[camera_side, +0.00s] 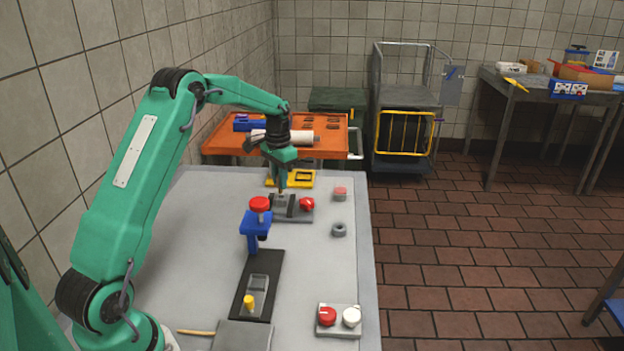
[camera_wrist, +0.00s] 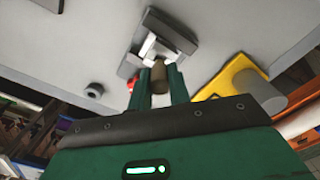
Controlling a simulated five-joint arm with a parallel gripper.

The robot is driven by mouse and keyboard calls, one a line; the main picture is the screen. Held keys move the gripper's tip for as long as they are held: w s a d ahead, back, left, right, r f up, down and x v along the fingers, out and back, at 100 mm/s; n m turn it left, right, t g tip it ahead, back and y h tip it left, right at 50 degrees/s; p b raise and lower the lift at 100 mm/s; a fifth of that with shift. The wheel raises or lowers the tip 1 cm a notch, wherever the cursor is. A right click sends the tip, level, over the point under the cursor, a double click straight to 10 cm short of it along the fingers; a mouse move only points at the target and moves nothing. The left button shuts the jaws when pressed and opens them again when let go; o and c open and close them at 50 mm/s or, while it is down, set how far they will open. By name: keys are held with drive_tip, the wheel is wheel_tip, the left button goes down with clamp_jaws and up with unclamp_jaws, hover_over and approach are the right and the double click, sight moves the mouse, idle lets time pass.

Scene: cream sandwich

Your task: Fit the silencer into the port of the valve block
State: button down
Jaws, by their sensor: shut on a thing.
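My gripper (camera_side: 283,188) is over the far part of the grey table. In the wrist view its two green fingers (camera_wrist: 158,78) are shut on the silencer, a small brown-bronze cylinder (camera_wrist: 158,71). The grey valve block (camera_side: 291,209), with a red knob (camera_side: 307,204) on its right, sits right below the fingers. It also shows in the wrist view, just beyond the silencer (camera_wrist: 135,66). The silencer's far end overlaps the block in that view. I cannot tell whether it touches the block or is in the port. The port itself is not clear.
A yellow fixture (camera_side: 300,180) stands just behind the block. A grey ring (camera_side: 339,229) and small red-topped piece (camera_side: 340,193) lie to the right. A blue stand with a red top (camera_side: 256,225) is nearer. The front right holds a two-knob plate (camera_side: 338,320).

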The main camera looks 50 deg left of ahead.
drive_tip(key=shift+f, duration=1.65)
idle(0.7)
drive_tip(key=c, duration=1.2)
unclamp_jaws()
drive_tip(key=shift+c, duration=0.2)
drive_tip(key=shift+r, duration=3.95)
